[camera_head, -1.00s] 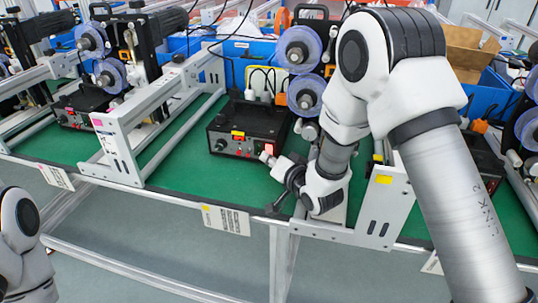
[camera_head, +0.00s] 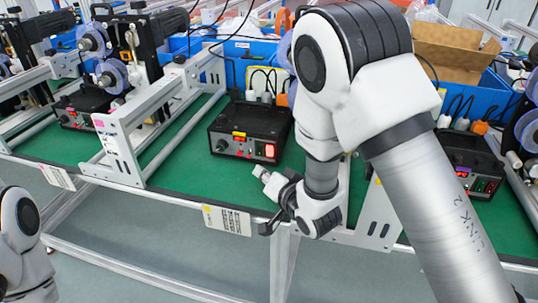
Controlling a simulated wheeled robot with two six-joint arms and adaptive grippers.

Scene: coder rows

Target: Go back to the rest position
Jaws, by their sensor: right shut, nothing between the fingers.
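My right gripper (camera_head: 268,203) is in the middle of the head view, at the front edge of the green bench, in front of and below the black control box (camera_head: 249,131). It is shut and empty, and apart from the box. My right arm reaches in from the lower right and hides part of the bench behind it. My left arm shows only as a white joint at the lower left edge; its gripper is out of the picture. The box's red switch (camera_head: 269,150) is lit.
The green bench top (camera_head: 190,155) is bare left of the box. A metal frame (camera_head: 122,150) stands there. Another control box (camera_head: 472,165) is at the right. Blue bins and a cardboard box (camera_head: 455,52) are behind. Floor is free before the bench.

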